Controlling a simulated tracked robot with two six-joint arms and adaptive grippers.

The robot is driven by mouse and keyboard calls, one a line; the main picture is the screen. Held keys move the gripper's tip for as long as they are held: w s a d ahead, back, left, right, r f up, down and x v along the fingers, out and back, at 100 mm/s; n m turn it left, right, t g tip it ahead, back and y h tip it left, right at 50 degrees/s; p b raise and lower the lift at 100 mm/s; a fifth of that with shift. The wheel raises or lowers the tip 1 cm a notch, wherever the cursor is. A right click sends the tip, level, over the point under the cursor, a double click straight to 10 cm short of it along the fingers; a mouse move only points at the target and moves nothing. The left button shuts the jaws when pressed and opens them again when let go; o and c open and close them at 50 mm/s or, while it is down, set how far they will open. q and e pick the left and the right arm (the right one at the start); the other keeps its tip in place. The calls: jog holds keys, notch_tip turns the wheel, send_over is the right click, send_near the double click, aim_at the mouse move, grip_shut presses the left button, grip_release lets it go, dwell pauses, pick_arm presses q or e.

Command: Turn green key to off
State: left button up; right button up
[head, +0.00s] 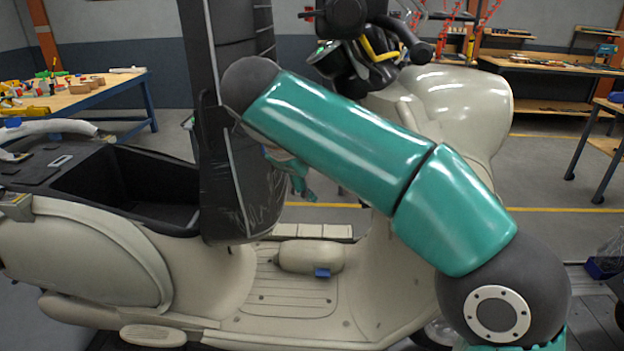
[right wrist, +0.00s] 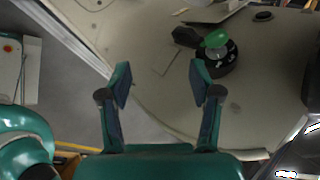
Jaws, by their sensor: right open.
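The green key (right wrist: 217,38) sits in a round black lock switch (right wrist: 219,62) on a beige panel, at the upper right of the right wrist view. My right gripper (right wrist: 162,80) is open and empty, its two teal fingers apart. The key lies beyond the right-hand fingertip, apart from it as far as I can tell. In the head view, a small part of the right gripper (head: 300,188) shows beside the raised black seat (head: 228,130), below my teal arm. The key cannot be made out there. My left gripper is not in view.
A beige scooter (head: 95,255) fills the head view, with an open under-seat bin (head: 120,190) at left. Its handlebars (head: 375,40) stand behind my right arm. Workbenches (head: 75,98) stand behind. In the wrist view, grey floor lies left of the panel.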

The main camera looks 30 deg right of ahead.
jog(key=shift+w+d+f+p, duration=0.15)
jog(key=shift+w+d+p, duration=0.75)
jog(key=shift+d, duration=0.7)
jog(key=shift+w+d+f+p, duration=0.2)
jog(key=shift+w+d+p, duration=0.4)
jog(key=shift+w+d, duration=0.85)
jog(key=shift+w+d+f+p, duration=0.15)
jog(key=shift+w+d+p, duration=0.65)
jog(key=shift+d, duration=1)
